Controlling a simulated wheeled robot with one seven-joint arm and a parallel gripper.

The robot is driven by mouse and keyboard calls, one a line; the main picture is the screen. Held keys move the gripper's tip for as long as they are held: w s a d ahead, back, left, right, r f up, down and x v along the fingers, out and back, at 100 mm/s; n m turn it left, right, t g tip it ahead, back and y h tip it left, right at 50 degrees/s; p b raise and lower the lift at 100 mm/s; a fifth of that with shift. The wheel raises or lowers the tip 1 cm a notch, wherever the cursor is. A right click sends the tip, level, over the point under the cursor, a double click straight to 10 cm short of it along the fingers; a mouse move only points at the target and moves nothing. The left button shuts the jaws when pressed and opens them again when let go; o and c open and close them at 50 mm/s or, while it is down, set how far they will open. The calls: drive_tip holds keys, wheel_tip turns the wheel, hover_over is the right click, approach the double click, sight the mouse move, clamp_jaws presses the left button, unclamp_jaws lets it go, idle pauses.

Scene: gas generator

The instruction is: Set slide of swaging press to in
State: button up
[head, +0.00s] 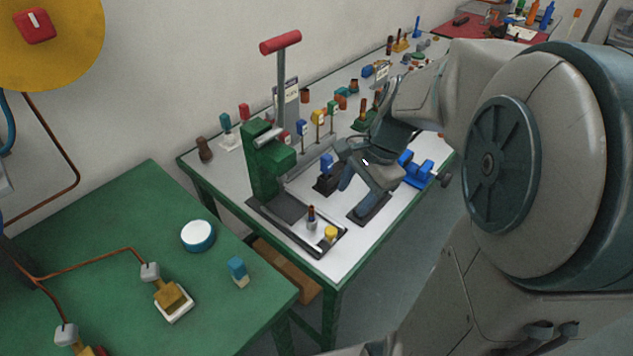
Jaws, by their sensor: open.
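The swaging press is a green C-shaped body (265,165) on the grey table, with an upright grey lever topped by a red handle (280,42). A dark-framed slide track (316,250) runs from its base toward the table's front edge. On the track, in front of the press, stand a small dark-and-brown upright piece on a light base (311,218) and a yellow knob (330,232). I cannot tell how far the slide is out. My gripper (358,197) is open, right of the press and behind the yellow knob, apart from it. My arm hides part of the table.
A blue-topped block on a dark base (327,183) stands close left of my gripper. Several small coloured fixtures line the table behind, with a blue vise-like device (418,168) to the right. A green table (110,225) with a white-blue round tin (198,236) is at left.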

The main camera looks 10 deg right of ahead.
sight(331, 230)
drive_tip(key=w+d+f+m+y+b, duration=0.1)
drive_tip(key=w+d+f+m, duration=0.25)
drive_tip(key=f+m, duration=0.2)
drive_tip(key=shift+m, duration=0.25)
drive_tip(key=x, duration=0.4)
drive_tip(key=a+b+x, duration=0.1)
drive_tip(key=x, duration=0.7)
drive_tip(key=shift+w+a+f, duration=0.1)
drive_tip(key=shift+w+a, duration=0.15)
drive_tip(key=shift+a, duration=0.05)
